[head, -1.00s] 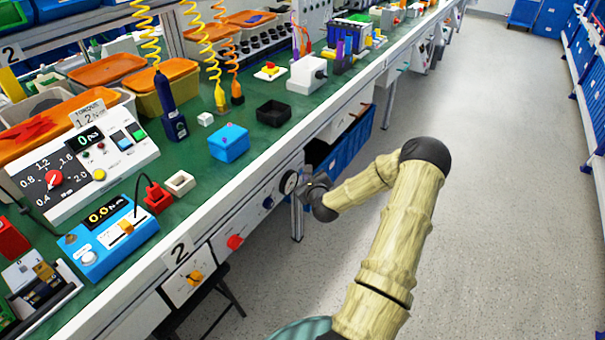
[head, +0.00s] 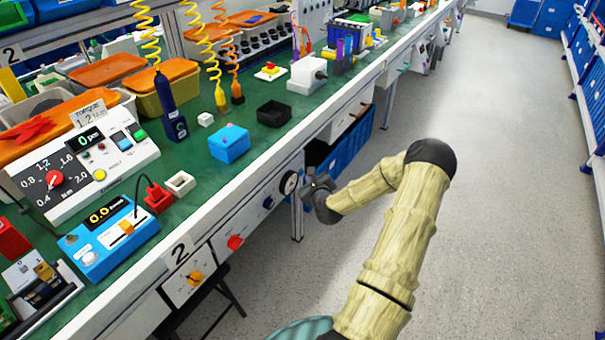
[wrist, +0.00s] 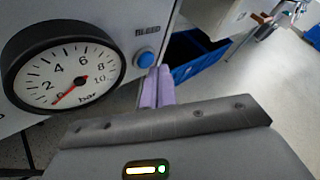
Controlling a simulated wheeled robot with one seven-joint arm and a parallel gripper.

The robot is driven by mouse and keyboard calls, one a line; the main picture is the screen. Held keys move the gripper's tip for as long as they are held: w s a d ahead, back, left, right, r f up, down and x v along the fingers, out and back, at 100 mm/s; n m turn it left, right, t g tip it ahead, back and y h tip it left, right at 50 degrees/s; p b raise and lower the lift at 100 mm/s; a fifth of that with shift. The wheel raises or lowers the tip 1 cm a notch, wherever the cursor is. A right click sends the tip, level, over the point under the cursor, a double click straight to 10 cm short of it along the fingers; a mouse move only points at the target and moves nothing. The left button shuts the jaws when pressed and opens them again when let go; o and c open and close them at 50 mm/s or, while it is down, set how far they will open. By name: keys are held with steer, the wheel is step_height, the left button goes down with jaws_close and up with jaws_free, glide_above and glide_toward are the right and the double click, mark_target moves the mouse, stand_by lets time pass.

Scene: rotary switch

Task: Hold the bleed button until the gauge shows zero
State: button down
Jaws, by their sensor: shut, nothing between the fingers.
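The pressure gauge (wrist: 65,68), a white dial with a black rim marked in bar, fills the left of the wrist view; its red needle points at the 0 mark. It also shows small on the bench front in the head view (head: 288,183). The blue bleed button (wrist: 145,58) sits right of the gauge under the word BLEED. My gripper (wrist: 158,70) is shut and empty, its pale purple fingertips just below and right of the button in the picture. I cannot tell if they touch it. In the head view my gripper (head: 312,183) is beside the gauge, hiding the button.
A red knob (head: 235,242) and an orange rotary switch (head: 195,278) are on the bench front to the left. A blue bin (head: 345,147) hangs under the bench beyond my gripper. The aisle floor (head: 510,180) to the right is clear.

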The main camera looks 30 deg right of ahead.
steer(key=shift+s+d, duration=0.1)
steer(key=shift+s, duration=0.15)
steer(key=s, duration=0.1)
steer(key=s+d, duration=0.1)
steer(key=s, duration=0.1)
steer(key=s+d, duration=0.1)
steer(key=shift+s+p, duration=0.3)
steer(key=shift+s, duration=0.05)
steer(key=shift+s+f, duration=0.1)
stand_by(0.7)
